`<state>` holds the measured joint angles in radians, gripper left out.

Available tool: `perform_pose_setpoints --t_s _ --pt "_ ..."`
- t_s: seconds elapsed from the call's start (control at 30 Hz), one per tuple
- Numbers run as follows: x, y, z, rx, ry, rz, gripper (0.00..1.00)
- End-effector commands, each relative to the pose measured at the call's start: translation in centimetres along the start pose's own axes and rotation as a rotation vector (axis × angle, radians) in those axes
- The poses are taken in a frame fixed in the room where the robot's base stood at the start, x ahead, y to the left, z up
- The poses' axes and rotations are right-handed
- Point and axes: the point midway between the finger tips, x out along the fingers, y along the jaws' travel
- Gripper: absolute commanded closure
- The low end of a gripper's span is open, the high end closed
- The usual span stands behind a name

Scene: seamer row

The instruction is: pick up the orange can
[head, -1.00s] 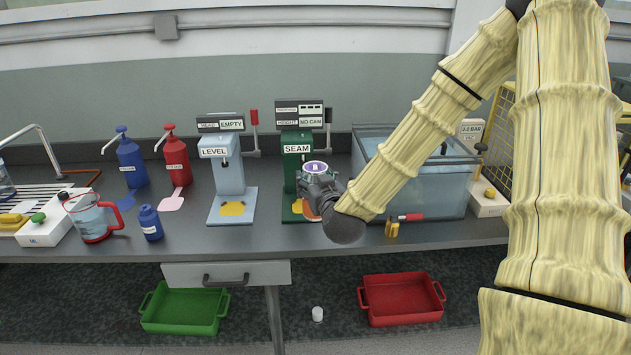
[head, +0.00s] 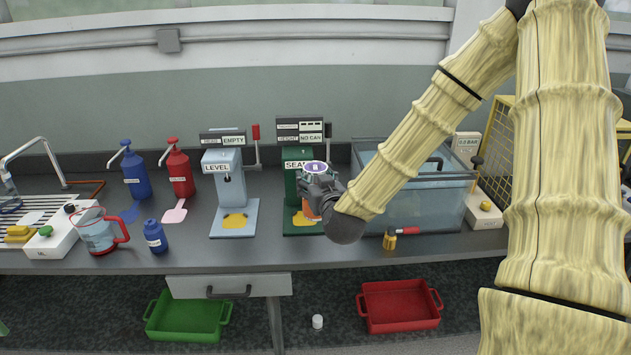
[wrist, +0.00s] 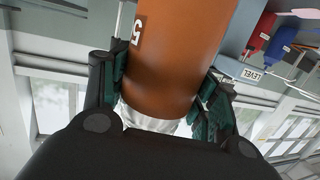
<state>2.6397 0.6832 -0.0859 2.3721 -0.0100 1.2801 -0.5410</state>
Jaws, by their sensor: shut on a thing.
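The orange can (head: 311,207) is in my gripper (head: 322,190), held in front of the green SEAM machine. Only a strip of its orange side shows below the fingers in the head view. In the wrist view the can (wrist: 178,60) fills the middle between the dark fingers of my gripper (wrist: 160,100), one on each side. A white label with a "5" is on its side. Its far end runs out of that frame.
The green SEAM machine (head: 291,190) stands close behind the can, with the blue-grey LEVEL machine (head: 226,190) to its left. A water tank (head: 425,205) is on the right, behind my arm.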

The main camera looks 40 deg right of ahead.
Motion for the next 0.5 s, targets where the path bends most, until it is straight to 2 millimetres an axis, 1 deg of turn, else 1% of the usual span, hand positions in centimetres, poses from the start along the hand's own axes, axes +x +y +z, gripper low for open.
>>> perform_pose_setpoints --t_s 0.03,0.5 --pt "-0.1 0.0 -0.7 0.000 0.002 0.000 0.89" --pt "-0.4 0.0 -3.1 0.000 0.002 0.000 0.89"
